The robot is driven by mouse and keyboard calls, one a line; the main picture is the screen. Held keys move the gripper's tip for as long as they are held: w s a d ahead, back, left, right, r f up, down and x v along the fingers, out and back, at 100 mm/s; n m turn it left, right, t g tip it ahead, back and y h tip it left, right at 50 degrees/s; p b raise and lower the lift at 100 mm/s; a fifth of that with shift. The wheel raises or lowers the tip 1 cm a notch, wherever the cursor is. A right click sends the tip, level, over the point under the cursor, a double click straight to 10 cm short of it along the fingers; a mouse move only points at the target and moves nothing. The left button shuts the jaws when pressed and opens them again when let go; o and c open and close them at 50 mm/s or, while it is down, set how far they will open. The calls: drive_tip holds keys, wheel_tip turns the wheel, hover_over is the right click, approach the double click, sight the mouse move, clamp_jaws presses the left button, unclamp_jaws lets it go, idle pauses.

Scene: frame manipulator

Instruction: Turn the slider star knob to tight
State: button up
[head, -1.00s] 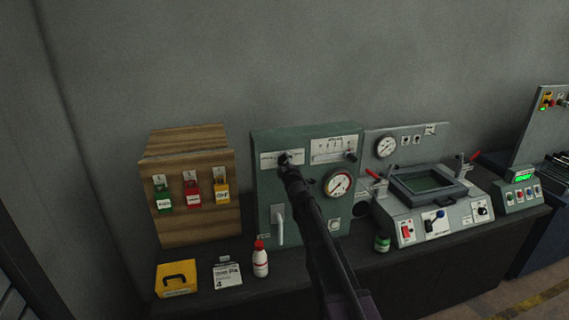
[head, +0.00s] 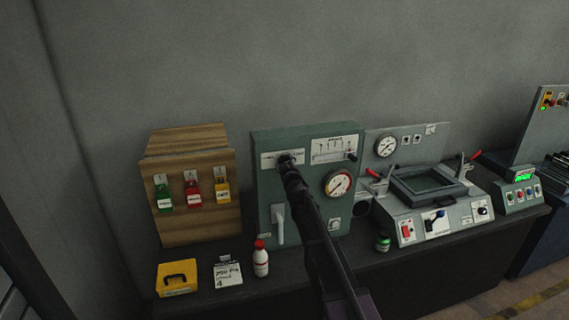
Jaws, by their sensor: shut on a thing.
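The green panel box (head: 262,222) stands on the bench at the centre. Its upper left carries a white label plate (head: 268,160). My gripper (head: 287,160) is at this plate, shut on what seems to be the star knob, which the gripper and arm hide almost fully. The knob's angle and the plate's small lettering cannot be read. To the right on the same panel is a white scale plate (head: 335,143) with a dark slider knob (head: 352,157) at its lower right end.
A round gauge (head: 338,184) and a pale lever (head: 279,226) sit on the panel close to my arm. A red-capped white bottle (head: 260,261) and a small green jar (head: 382,243) stand in front. A wooden board with padlocks (head: 190,226) is left; a press unit (head: 452,218) is right.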

drive_tip(key=o, duration=1.1)
drive_tip(key=shift+c, duration=0.2)
drive_tip(key=shift+n, duration=0.5)
